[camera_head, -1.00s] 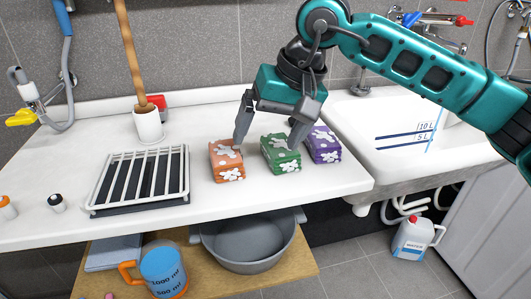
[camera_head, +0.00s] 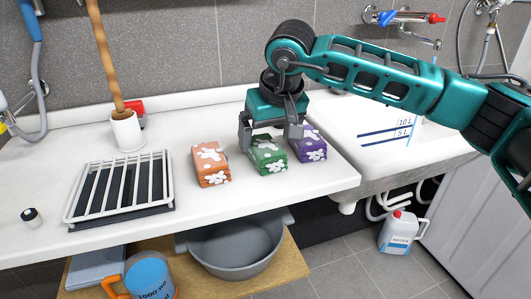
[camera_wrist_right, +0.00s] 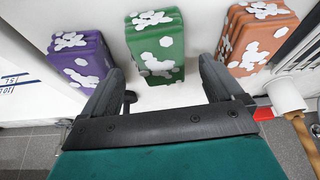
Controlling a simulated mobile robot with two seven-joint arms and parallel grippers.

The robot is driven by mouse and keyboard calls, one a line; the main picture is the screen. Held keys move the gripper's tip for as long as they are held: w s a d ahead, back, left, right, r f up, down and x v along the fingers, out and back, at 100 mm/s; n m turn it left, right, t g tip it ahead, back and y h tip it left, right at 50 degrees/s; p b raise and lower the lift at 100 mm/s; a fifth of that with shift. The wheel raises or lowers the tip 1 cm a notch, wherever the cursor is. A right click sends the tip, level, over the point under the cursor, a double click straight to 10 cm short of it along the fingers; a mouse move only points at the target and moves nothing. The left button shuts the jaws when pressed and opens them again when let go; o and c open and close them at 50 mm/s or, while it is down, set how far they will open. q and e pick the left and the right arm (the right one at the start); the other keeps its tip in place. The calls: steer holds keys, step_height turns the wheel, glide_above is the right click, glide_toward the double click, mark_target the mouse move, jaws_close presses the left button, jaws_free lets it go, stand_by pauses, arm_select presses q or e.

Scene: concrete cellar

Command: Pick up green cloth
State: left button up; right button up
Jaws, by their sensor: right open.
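The green cloth (camera_head: 268,158) is a folded block with white patches on the white counter. It stands between the orange cloth (camera_head: 211,165) and the purple cloth (camera_head: 309,144). My right gripper (camera_head: 270,143) is open above the green cloth, with one finger toward each side of it. In the right wrist view the green cloth (camera_wrist_right: 155,45) lies ahead of the gap between the open fingers (camera_wrist_right: 160,82). The fingers hold nothing, and I cannot tell whether they touch it. My left gripper is not in view.
A white dish rack (camera_head: 120,188) stands on the left of the counter (camera_head: 190,215). A white cup (camera_head: 127,132) with a wooden handle is behind it. The sink (camera_head: 385,155) is to the right. A grey basin (camera_head: 240,247) sits on the shelf below.

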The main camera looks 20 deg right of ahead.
mark_target(266, 145)
steer(key=x, duration=0.4)
steer(key=shift+f, duration=0.1)
steer(key=shift+c, duration=0.2)
steer(key=c, duration=1)
